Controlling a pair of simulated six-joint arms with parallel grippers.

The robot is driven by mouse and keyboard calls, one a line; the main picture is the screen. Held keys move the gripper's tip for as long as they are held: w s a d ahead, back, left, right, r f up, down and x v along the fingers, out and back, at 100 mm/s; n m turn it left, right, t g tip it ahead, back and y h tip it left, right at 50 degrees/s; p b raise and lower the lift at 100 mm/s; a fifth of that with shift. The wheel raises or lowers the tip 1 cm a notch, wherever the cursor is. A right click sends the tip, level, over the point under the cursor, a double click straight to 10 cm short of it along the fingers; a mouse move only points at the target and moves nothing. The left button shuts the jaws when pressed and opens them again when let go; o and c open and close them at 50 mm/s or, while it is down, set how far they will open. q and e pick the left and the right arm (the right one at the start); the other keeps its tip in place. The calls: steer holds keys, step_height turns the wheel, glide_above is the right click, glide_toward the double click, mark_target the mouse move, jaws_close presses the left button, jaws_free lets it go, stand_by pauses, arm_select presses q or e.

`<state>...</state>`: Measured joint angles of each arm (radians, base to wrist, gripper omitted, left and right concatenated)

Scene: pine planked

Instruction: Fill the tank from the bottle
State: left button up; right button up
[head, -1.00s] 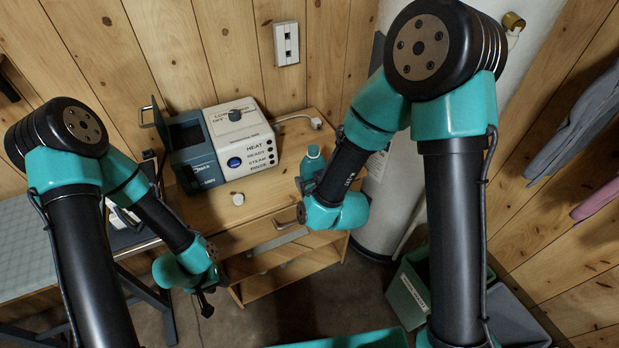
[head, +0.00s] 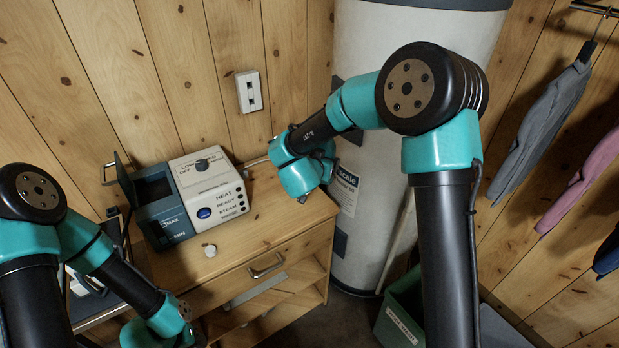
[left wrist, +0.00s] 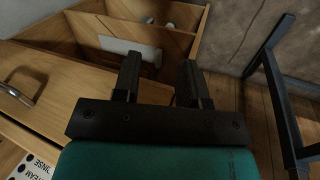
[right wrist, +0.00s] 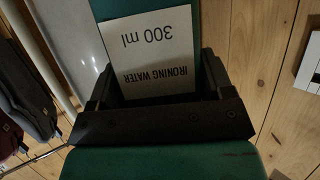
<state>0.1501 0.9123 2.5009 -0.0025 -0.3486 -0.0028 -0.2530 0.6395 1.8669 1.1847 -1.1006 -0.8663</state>
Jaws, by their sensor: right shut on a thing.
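The tank (head: 166,226) is the blue-grey part at the left of a white and blue steam station on the wooden cabinet. Its lid (head: 120,172) stands open and its top opening is dark. My right gripper (right wrist: 155,78) is shut on the teal bottle (right wrist: 150,45), whose white label reads "IRONING WATER 300 ml" upside down in the right wrist view. In the head view my right arm hides the bottle, to the right of the station. My left gripper (left wrist: 159,68) is open and empty, in front of the cabinet's open lower part.
A small white round piece (head: 210,250) lies on the cabinet top (head: 262,222) in front of the station. A white boiler (head: 385,210) stands behind my right arm. A green bin (head: 400,315) is on the floor. Clothes hang at the right.

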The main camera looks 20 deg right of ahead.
steer(key=shift+w+d+r+m+g+h, duration=0.3)
steer(key=shift+d+r+m+g+h, duration=0.35)
steer(key=shift+d+m+g, duration=0.15)
steer(key=shift+w+d+r+m+g+h, duration=0.25)
steer(key=shift+d+r+m+g+h, duration=0.45)
steer(key=shift+m, duration=0.25)
steer(key=shift+w+d+r+m+g+h, duration=0.3)
steer(key=shift+d+r+m+g+h, duration=0.3)
steer(key=shift+m+g, duration=0.25)
